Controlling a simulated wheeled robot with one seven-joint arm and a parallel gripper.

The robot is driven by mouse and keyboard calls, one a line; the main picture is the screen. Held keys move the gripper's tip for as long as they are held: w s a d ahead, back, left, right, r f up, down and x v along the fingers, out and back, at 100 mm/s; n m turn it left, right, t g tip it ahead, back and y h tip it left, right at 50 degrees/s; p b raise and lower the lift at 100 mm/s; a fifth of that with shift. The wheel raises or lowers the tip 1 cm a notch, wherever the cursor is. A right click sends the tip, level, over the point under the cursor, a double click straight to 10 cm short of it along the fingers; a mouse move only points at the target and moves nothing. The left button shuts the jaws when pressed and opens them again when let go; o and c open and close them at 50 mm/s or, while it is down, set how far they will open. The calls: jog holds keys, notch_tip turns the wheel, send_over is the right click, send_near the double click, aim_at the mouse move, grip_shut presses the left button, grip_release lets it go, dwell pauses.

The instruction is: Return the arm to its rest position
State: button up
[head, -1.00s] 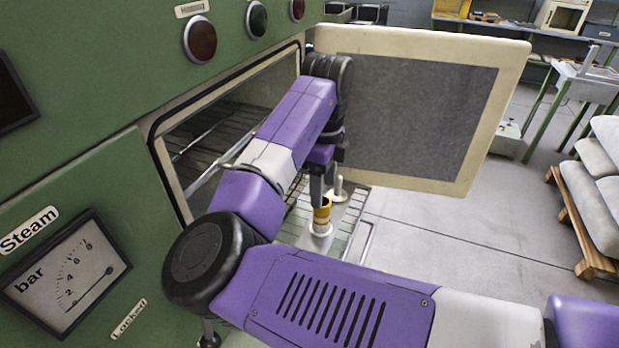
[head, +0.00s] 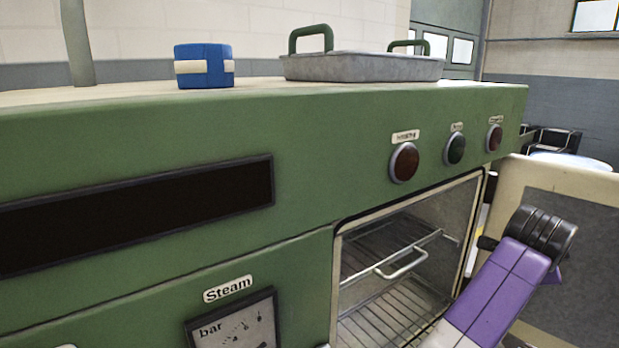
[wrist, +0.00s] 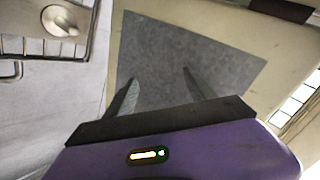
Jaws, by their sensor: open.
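My gripper (wrist: 158,92) shows in the wrist view with its two fingers spread apart and nothing between them. The grey panel of the open door (wrist: 180,62) lies beyond the fingers. In the head view my purple arm is at the lower right, in front of the open door (head: 585,250), and the gripper itself is out of the picture. A pale peg on a plate (wrist: 62,20) shows at the upper left of the wrist view, apart from the fingers.
The green machine (head: 130,170) has an open chamber with wire racks (head: 390,310) left of my arm. A metal tray with green handles (head: 362,67) and a blue box (head: 204,66) stand on top. Pale floor (wrist: 50,115) shows at left in the wrist view.

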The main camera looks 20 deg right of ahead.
notch_tip(320, 180, up, 8)
jog(key=a+n+t+h, duration=0.2)
jog(key=n+t+h, duration=0.35)
jog(key=n, duration=0.35)
jog(key=s+a+f+n+t+y, duration=0.2)
jog(key=a+n+t+y, duration=0.1)
jog(key=a+n+t, duration=0.4)
jog(key=s+a+f+n+t+y, duration=0.2)
jog(key=a+f+n+t+y, duration=0.15)
jog(key=a+n, duration=0.45)
jog(key=s+a+f+n+y, duration=0.2)
jog(key=s+a+f+y, duration=0.2)
jog(key=s+a, duration=0.35)
jog(key=s+a+f+n+y, duration=0.1)
jog(key=s+a+f+y, duration=0.4)
jog(key=a, duration=0.3)
jog(key=s+a+f+m+g, duration=0.1)
jog(key=s+a+f+g, duration=0.2)
jog(key=s, duration=0.6)
jog(key=s+a+f+m+g, duration=0.1)
jog(key=s+a+f+g, duration=0.2)
jog(key=s, duration=0.7)
notch_tip(320, 180, down, 3)
jog(key=shift+s+a+r, duration=0.15)
jog(key=shift+r, duration=0.05)
